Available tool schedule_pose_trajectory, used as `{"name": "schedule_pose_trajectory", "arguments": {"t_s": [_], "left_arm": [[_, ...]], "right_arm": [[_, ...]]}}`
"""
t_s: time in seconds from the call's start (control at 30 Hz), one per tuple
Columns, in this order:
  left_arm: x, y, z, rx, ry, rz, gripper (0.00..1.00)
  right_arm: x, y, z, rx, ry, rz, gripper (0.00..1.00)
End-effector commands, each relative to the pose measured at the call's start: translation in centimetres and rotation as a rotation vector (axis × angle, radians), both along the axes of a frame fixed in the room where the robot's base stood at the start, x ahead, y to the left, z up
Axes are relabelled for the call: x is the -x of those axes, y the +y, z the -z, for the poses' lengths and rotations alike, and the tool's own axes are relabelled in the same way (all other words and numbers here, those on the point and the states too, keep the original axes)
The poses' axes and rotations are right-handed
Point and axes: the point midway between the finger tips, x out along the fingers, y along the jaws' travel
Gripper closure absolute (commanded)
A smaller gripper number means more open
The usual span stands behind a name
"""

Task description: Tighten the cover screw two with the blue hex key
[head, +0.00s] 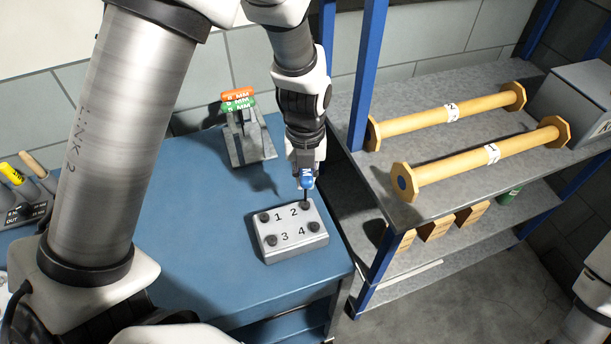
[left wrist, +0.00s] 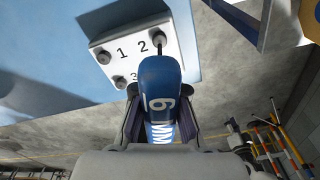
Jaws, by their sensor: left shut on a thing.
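The grey cover block (head: 292,252) lies on the blue table, marked 1 to 4 with a dark screw beside each number. My left gripper (head: 306,170) is above its far right corner, shut on the handle of the blue hex key (head: 308,184). The key points down, and its thin shaft meets cover screw two (head: 305,206). The left wrist view shows the blue handle (left wrist: 160,85) between the fingers and the shaft end at screw two (left wrist: 158,36). How deep the tip sits is hidden. My right gripper is out of view.
A grey stand (head: 243,145) with orange and green hex keys stands behind the block. Yellow-handled tools (head: 18,175) are at the far left. A blue-posted shelf (head: 430,120) with two yellow spools stands to the right. The table left of the block is clear.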

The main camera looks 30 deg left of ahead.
Motion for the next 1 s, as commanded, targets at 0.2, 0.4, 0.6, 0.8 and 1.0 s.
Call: {"name": "schedule_pose_trajectory", "arguments": {"t_s": [0.2,0.4,0.6,0.8,1.0], "left_arm": [[0.0,0.0,-1.1,0.000,0.000,-0.001,1.00],[0.0,0.0,-1.1,0.000,0.000,-0.001,1.00],[0.0,0.0,-2.1,0.000,0.000,-0.001,1.00],[0.0,0.0,-3.2,0.000,0.000,-0.001,1.00],[0.0,0.0,-3.1,0.000,0.000,-0.001,1.00]], "right_arm": [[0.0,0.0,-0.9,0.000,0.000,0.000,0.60],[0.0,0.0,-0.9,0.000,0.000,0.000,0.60],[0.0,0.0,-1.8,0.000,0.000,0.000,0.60],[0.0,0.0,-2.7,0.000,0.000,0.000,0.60],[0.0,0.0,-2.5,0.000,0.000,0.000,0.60]]}}
